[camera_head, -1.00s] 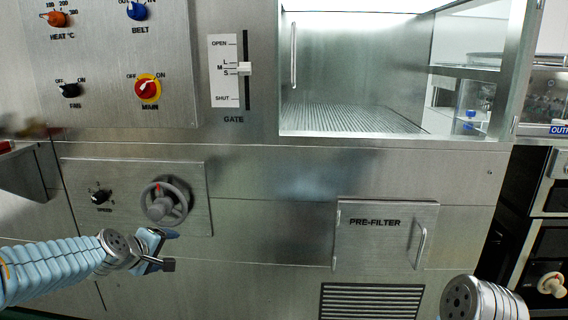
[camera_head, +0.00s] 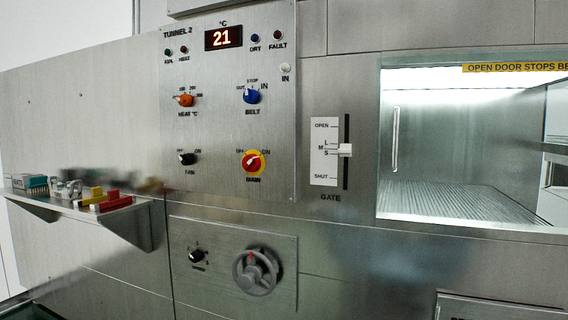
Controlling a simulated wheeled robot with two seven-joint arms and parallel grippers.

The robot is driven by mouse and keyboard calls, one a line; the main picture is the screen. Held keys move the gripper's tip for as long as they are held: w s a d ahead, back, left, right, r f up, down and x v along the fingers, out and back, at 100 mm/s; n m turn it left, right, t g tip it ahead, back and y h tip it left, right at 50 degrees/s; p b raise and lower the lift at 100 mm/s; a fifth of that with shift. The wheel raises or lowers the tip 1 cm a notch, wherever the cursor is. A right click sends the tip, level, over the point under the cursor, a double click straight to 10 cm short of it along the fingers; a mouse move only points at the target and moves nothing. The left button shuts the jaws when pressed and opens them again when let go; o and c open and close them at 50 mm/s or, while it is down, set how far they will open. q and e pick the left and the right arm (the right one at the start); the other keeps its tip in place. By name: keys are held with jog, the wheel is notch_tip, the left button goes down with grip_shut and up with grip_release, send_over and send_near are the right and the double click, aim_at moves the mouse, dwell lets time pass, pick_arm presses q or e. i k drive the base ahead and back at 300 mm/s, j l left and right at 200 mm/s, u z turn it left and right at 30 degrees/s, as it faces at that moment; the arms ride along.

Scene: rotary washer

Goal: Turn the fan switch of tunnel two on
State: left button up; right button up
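The tunnel 2 panel (camera_head: 228,120) shows in the middle-left of the head view. Its black fan switch (camera_head: 187,158) sits at the lower left of the panel, between small OFF and ON marks. Its pointer is too small to read surely. To its right is the red and yellow main switch (camera_head: 253,161). Above are the orange heat knob (camera_head: 185,100) and the blue belt knob (camera_head: 252,96). The display (camera_head: 223,38) reads 21. Neither of my grippers is in view.
A shelf (camera_head: 140,224) with several small coloured items juts out at the left. Below the panel are a grey handwheel (camera_head: 254,273) and a black speed knob (camera_head: 196,256). The gate slider (camera_head: 345,150) and an open tunnel chamber (camera_head: 460,212) are at the right.

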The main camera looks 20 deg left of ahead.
aim_at(187, 159)
jog(key=u, duration=1.25)
